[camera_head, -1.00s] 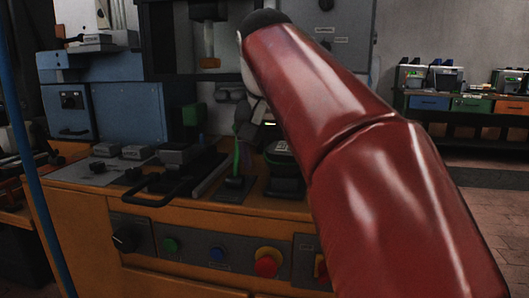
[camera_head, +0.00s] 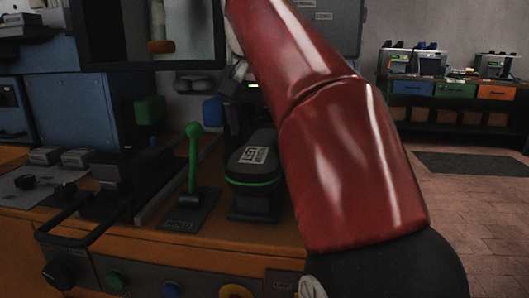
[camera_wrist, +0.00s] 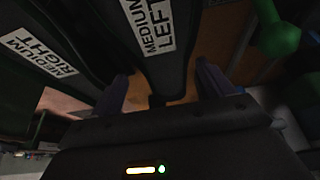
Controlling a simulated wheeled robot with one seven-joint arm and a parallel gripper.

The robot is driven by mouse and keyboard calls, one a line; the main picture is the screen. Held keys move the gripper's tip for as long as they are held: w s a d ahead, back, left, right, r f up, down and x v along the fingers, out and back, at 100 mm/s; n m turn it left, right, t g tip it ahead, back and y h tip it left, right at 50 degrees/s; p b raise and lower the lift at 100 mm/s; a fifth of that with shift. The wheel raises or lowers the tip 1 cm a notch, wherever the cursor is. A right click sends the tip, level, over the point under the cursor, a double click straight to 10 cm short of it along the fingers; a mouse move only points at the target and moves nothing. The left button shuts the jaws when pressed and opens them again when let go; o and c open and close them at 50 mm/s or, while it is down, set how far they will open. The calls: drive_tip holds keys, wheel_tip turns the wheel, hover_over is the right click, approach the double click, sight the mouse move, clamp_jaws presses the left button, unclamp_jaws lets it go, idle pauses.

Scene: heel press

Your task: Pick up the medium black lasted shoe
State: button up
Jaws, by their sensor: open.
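A black lasted shoe (camera_head: 253,160) with a white label and a green line near its sole stands on a dark stand on the bench. Its label reads MEDIUM LEFT in the wrist view (camera_wrist: 165,52). A second dark shoe (camera_wrist: 78,38), labelled MEDIUM RIGHT, lies left of it there; my arm seems to hide it in the head view. My gripper (camera_wrist: 162,76) is open, its two fingers on either side of the narrow end of the MEDIUM LEFT shoe. Contact cannot be told. In the head view, its lit part shows behind the shoe, mostly hidden.
A green-knobbed lever (camera_head: 193,160) stands close left of the shoe; its knob (camera_wrist: 278,38) is near my right finger in the wrist view. A black bar handle (camera_head: 75,238) and the press frame (camera_head: 145,50) are further left. Open floor (camera_head: 480,215) lies right.

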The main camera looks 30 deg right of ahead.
sight(262, 143)
drive_tip(key=x, duration=0.2)
drive_tip(key=b+x, duration=0.1)
drive_tip(key=x, duration=0.2)
drive_tip(key=b+x, duration=0.1)
drive_tip(key=x, duration=0.2)
drive_tip(key=shift+w+r, duration=0.1)
drive_tip(key=shift+w, duration=0.15)
drive_tip(key=shift+r, duration=0.1)
drive_tip(key=c, duration=1.3)
